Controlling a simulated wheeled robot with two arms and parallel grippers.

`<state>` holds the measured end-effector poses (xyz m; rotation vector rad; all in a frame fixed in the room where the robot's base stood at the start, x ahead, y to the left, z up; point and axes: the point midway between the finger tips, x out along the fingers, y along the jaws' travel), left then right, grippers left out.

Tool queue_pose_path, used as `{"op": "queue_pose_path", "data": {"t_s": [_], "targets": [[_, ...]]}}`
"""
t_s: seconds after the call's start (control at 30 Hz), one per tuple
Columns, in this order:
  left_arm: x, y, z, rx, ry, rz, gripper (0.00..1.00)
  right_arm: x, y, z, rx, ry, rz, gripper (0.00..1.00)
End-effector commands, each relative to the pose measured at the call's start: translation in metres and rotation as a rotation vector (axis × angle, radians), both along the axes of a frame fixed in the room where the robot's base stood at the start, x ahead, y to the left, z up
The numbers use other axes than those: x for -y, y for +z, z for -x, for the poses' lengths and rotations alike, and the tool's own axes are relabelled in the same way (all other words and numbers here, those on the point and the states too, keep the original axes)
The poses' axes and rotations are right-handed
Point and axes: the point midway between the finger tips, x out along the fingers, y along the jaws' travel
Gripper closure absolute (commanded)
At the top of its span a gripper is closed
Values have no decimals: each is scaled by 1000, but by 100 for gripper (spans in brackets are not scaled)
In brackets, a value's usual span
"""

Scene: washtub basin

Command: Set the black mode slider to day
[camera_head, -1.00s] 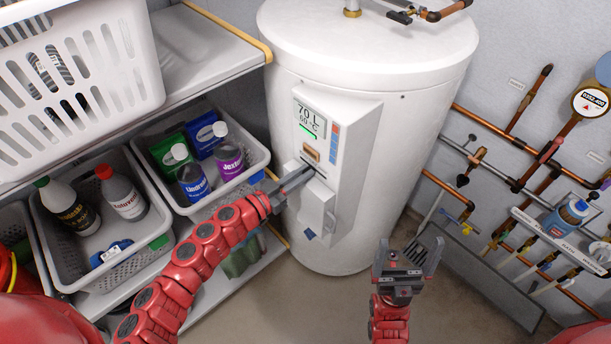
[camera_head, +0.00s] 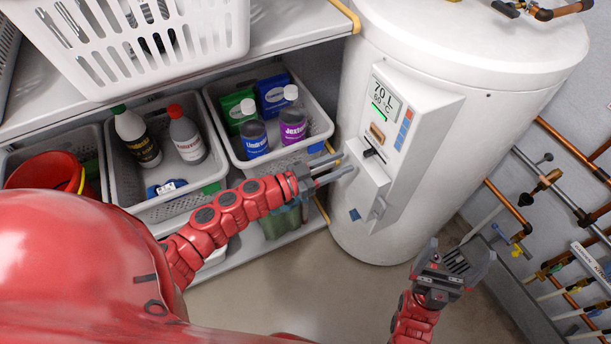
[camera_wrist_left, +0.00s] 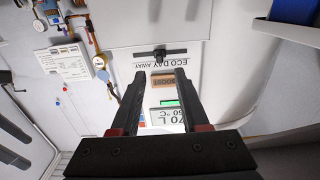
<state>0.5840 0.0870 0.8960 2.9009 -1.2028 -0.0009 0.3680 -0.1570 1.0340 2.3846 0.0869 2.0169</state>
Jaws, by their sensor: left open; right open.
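The black mode slider (camera_head: 372,152) sits in a slot on the white heater's control panel, below the orange-brown button. In the left wrist view, which is upside down, the slider (camera_wrist_left: 160,54) shows near the middle of its dark slot, beside the small ECO, DAY and AWAY lettering (camera_wrist_left: 161,63). My left gripper (camera_head: 344,164) is open and empty, left of the slider and apart from it. In the left wrist view its two fingers (camera_wrist_left: 160,76) are spread, with the panel between and beyond them. My right gripper (camera_head: 456,264) is open and empty, low in front of the heater.
The white heater (camera_head: 455,75) has a display (camera_head: 382,98) above the slider. Shelving at left holds a white basket (camera_head: 130,45) and bins (camera_head: 225,165) with bottles. Copper pipes and valves (camera_head: 560,140) line the right wall. Open floor lies below the heater.

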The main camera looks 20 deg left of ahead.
Motion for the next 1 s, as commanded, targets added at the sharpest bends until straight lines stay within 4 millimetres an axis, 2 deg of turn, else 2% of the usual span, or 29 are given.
{"op": "queue_pose_path", "data": {"t_s": [0.1, 0.3, 0.43, 0.6, 1.0], "targets": [[-24, -1, 21, -1, 8, -2, 55, 0, -2, 0, 0, 0, 0, 3], [-54, -1, 52, -2, 8, -1, 55, 0, -3, 0, 0, 0, 0, 3], [-67, 1, 65, 0, 5, -1, 55, 0, 0, 0, 0, 0, 0, 3], [-74, 1, 73, 1, 3, -1, 55, 0, 1, 0, 0, 0, 0, 3], [-74, 0, 73, 1, 1, -1, 55, 0, 1, 0, 0, 0, 0, 3]]}}
